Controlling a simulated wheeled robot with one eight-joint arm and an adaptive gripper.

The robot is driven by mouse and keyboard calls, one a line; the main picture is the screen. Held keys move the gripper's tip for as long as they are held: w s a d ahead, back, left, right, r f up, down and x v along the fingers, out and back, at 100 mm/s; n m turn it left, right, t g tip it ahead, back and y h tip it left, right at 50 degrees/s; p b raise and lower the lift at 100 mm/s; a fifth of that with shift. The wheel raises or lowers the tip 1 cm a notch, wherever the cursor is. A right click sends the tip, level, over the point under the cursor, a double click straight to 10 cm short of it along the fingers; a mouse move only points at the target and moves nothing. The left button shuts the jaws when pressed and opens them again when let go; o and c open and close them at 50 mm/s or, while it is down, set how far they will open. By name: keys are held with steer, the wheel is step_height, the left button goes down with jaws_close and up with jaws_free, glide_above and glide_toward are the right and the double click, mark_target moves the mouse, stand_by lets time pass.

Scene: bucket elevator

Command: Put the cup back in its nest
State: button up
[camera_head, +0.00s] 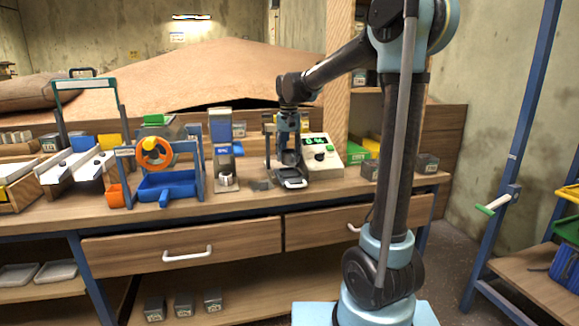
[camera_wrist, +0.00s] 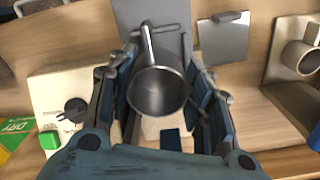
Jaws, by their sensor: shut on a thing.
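A round metal cup (camera_wrist: 158,90) with a thin handle is between the two fingers of my gripper (camera_wrist: 160,100) in the wrist view. I look down into its open mouth, and the inside looks empty. My gripper is shut on it. In the head view my gripper (camera_head: 291,152) points down over the bench, left of the white control box, and the cup is hard to make out there. No nest can be identified with certainty. A stand with a round metal cup-like part (camera_head: 226,180) is to the left; a similar part (camera_wrist: 301,57) shows at the right of the wrist view.
A small grey plate (camera_wrist: 222,42) lies beside the cup in the wrist view.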

mark_target(289, 162)
step_height(289, 162, down, 4)
steer(key=shift+f, duration=0.1)
jaws_close()
steer(key=o, duration=1.5)
jaws_free()
steer(key=shift+s, duration=0.1)
steer(key=shift+r, duration=0.2)
step_height(289, 162, up, 12)
steer(key=s+d+f, duration=0.3)
steer(key=s+d, duration=0.4)
steer(key=d, duration=0.1)
steer(key=s+d+f, duration=0.4)
steer(key=s+f, duration=0.3)
steer(key=s, duration=0.1)
steer(key=s+d+f+n+t, duration=0.1)
steer(key=s+d+f, duration=0.4)
steer(key=s+f, duration=0.2)
steer(key=s+d+f+t, duration=0.1)
steer(key=s+d+f, duration=0.3)
steer(key=s+f, duration=0.3)
steer(key=shift+s+d+f, duration=0.35)
steer(key=shift+s, duration=0.75)
